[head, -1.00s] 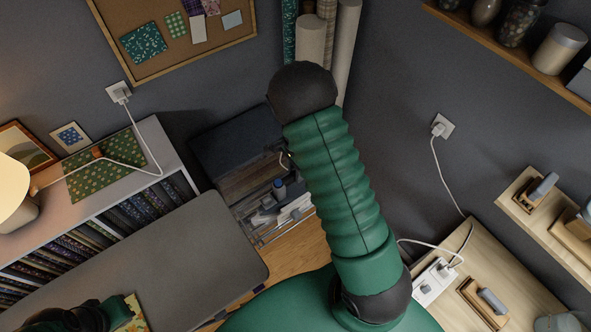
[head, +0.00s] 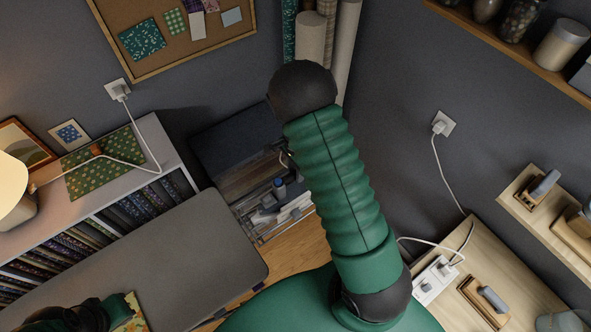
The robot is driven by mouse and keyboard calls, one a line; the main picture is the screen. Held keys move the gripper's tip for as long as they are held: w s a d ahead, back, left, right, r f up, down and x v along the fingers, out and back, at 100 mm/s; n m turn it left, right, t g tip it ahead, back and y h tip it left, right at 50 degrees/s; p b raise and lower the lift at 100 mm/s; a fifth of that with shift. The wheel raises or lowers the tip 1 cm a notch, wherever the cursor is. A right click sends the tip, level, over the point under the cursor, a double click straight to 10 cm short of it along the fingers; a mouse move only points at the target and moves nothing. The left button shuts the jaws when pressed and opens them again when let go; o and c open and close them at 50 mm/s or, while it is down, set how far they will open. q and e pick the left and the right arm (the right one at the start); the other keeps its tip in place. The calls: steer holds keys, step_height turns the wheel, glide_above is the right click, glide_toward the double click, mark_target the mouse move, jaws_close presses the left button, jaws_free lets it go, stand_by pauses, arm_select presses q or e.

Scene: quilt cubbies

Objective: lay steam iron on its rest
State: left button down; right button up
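I cannot make out a steam iron or its rest for certain. A wooden block with a grey handle (head: 485,301) lies on the light wooden table at the lower right; I cannot tell whether it belongs to the task. My green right arm stands across the middle, and its dark joint hides what is behind it. At the bottom left, a dark and green part of my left arm shows, without clear fingers.
A white power strip (head: 437,279) with cords sits on the wooden table (head: 515,275). A lamp (head: 12,190) stands at far left. A wall shelf (head: 530,215) holds wooden tools.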

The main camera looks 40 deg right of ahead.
steer(key=o, duration=0.3)
steer(key=shift+a, duration=0.1)
step_height(320, 180, up, 17)
steer(key=b, duration=0.3)
steer(key=shift+f, duration=0.1)
